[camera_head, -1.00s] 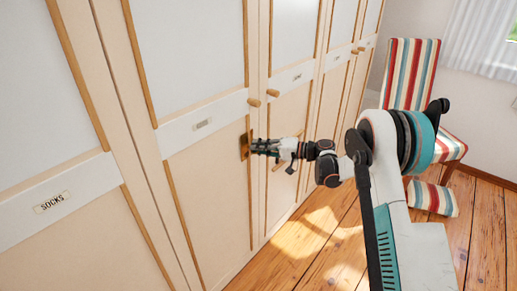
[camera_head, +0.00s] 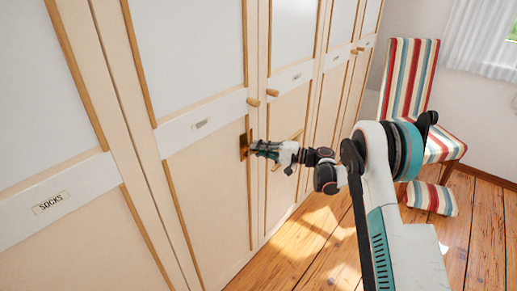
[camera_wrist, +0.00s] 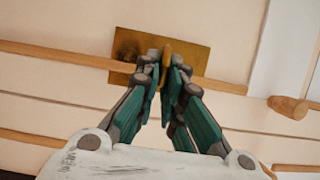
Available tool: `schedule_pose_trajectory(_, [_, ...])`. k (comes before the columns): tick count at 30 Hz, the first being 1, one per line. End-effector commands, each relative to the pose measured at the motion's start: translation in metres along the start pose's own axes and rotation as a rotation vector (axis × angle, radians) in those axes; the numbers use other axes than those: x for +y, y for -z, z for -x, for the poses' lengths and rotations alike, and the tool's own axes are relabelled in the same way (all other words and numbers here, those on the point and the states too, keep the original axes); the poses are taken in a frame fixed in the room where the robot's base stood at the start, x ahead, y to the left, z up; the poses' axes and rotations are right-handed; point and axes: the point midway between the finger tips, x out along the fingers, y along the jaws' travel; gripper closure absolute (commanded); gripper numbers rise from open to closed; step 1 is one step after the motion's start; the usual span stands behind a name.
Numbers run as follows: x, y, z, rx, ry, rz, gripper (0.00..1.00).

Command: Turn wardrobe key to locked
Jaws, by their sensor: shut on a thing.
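The brass lock plate (camera_head: 244,146) is fixed on the wardrobe door (camera_head: 208,172), below the white label band. In the wrist view the plate (camera_wrist: 205,62) lies across a wooden trim strip. The brass key (camera_wrist: 167,52) shows as a narrow upright piece in front of the plate, between my fingertips. My gripper (camera_head: 256,149) reaches the plate from the right, and in the wrist view its fingertips (camera_wrist: 164,66) are closed together on the key. The fingers hide most of the key and the keyhole, so I cannot tell the key's exact turn.
A round wooden knob (camera_wrist: 288,107) stands out to the right of the plate. More knobs (camera_head: 253,102) are on the doors above my gripper. A striped chair (camera_head: 408,75) stands at the back right.

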Motion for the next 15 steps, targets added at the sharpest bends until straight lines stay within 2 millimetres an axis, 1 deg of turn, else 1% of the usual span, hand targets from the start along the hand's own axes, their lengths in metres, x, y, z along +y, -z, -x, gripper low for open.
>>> schedule_pose_trajectory(4, [0.0004,0.0008,0.0006,0.002,-0.001,0.001,1.00])
schedule_pose_trajectory(5, [0.0004,0.0008,0.0006,0.002,-0.001,0.001,0.87])
schedule_pose_trajectory(6, [0.0004,0.0007,0.0005,0.002,-0.001,0.001,0.78])
schedule_pose_trajectory(7, [0.0004,0.0007,0.0005,0.002,-0.001,0.001,0.74])
schedule_pose_trajectory(15, [0.0001,0.0003,0.0002,0.001,-0.001,0.001,0.74])
